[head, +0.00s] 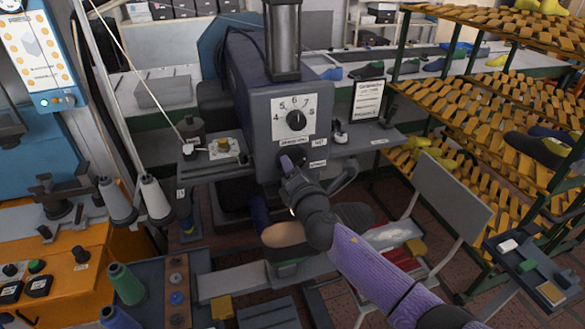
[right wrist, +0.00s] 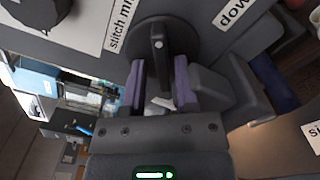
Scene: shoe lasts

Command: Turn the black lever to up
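The black lever (right wrist: 159,42) sits on a round dark disc on the grey machine's front, in the right wrist view. A label reading "down" (right wrist: 236,12) lies to its right in that view. My right gripper (right wrist: 160,68) is open, its two purple fingers on either side of the lever's lower part, with a gap to each side. I cannot tell whether either finger touches it. In the head view my right gripper (head: 290,172) is at the machine front below the dial and hides most of the lever. My left gripper is not in view.
A black dial (head: 296,120) on a numbered white plate is just above the lever. White thread cones (head: 155,199) and an orange machine (head: 85,262) are at left. A shoe rack (head: 490,100) stands at right. A grey chair-like frame (head: 450,205) is near my right arm.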

